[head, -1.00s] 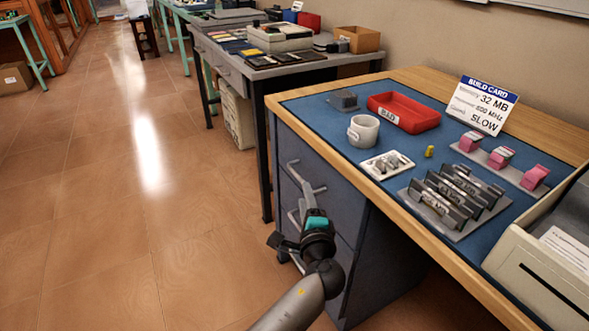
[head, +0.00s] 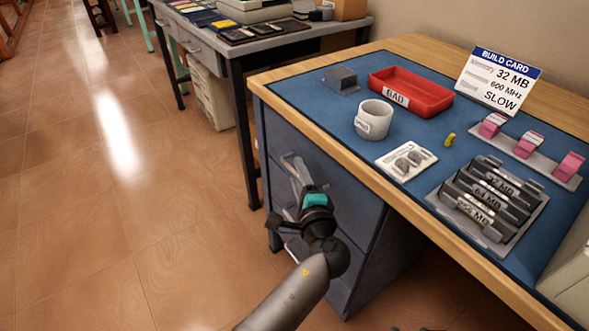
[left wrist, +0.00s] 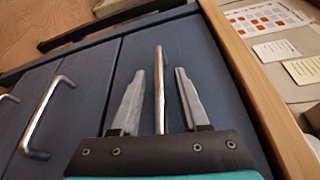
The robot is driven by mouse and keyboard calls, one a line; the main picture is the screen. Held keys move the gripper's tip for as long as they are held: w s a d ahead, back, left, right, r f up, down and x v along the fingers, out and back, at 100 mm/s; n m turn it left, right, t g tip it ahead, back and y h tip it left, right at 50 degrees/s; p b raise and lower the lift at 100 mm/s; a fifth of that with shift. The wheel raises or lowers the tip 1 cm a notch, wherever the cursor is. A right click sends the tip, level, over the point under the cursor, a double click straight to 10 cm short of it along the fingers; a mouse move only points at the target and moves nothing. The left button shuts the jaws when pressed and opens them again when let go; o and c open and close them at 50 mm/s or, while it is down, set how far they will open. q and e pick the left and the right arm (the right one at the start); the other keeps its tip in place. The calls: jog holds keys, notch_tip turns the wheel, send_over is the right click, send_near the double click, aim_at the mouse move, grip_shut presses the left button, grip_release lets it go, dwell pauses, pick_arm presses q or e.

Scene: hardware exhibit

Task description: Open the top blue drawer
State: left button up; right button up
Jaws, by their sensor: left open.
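The top blue drawer (head: 335,172) is in the front of the blue cabinet under the wood-edged workbench. It looks shut; its face also shows in the left wrist view (left wrist: 198,48). Its metal bar handle (left wrist: 159,75) stands between the two fingers of my left gripper (left wrist: 159,98), with a gap on each side. My left gripper is open and straddles the handle without clamping it. In the head view my left gripper (head: 298,176) is at the top drawer's front and partly hides the handle. My right gripper is not in view.
A lower drawer handle (left wrist: 44,118) lies beside the gripper in the wrist view. The bench edge (head: 345,145) overhangs the drawers. A white mug (head: 374,120), red tray (head: 425,85) and card racks stand on the blue mat. The floor (head: 150,220) at left is clear.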

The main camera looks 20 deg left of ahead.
pick_arm(q)
jog(key=shift+c, duration=0.2)
grip_shut()
dwell(1.3)
